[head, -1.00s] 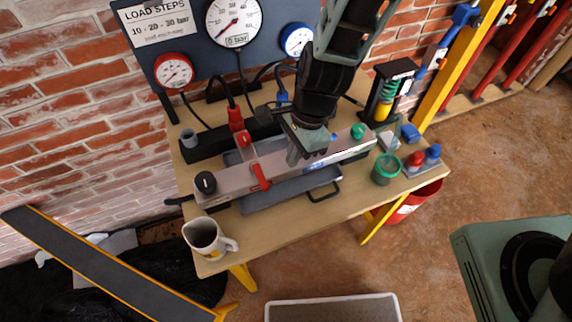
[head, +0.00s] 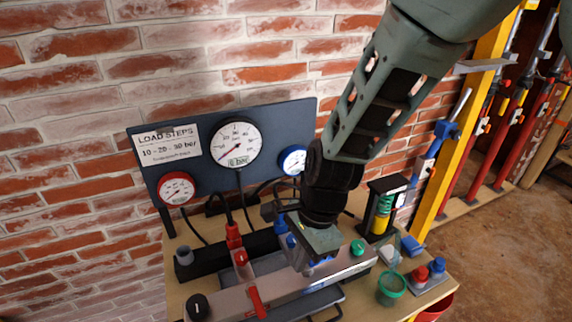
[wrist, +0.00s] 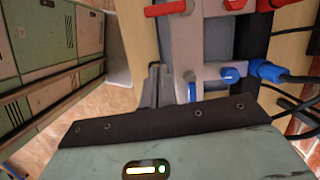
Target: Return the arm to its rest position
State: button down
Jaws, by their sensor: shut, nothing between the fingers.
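My arm reaches down from the upper right in the head view. My gripper (head: 304,268) hangs just over the grey valve manifold (head: 278,286) on the wooden table. In the wrist view my gripper (wrist: 155,85) shows its fingers together with nothing held, beside the manifold (wrist: 190,45). I cannot tell whether the fingertips touch it. The manifold carries a red lever (head: 257,302), a black knob (head: 196,306) and a green knob (head: 358,247). A blue lever (wrist: 230,74) is close to my gripper in the wrist view.
A dark gauge panel (head: 200,185) stands behind, against the brick wall, with hoses in front. A yellow post (head: 455,150) rises beyond. The floor (head: 510,260) at right looks clear.

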jog(key=s+d+r+n+h, duration=0.1)
jog(key=s+d+r+n, duration=0.3)
jog(key=n, duration=0.6)
jog(key=s+d+r+n+t+h, duration=0.1)
jog(key=s+d+r+n, duration=0.4)
jog(key=s+r+n, duration=0.3)
jog(key=s+n, duration=0.2)
jog(key=n, duration=0.1)
jog(key=shift+d+r, duration=0.15)
jog(key=shift+r, duration=0.1)
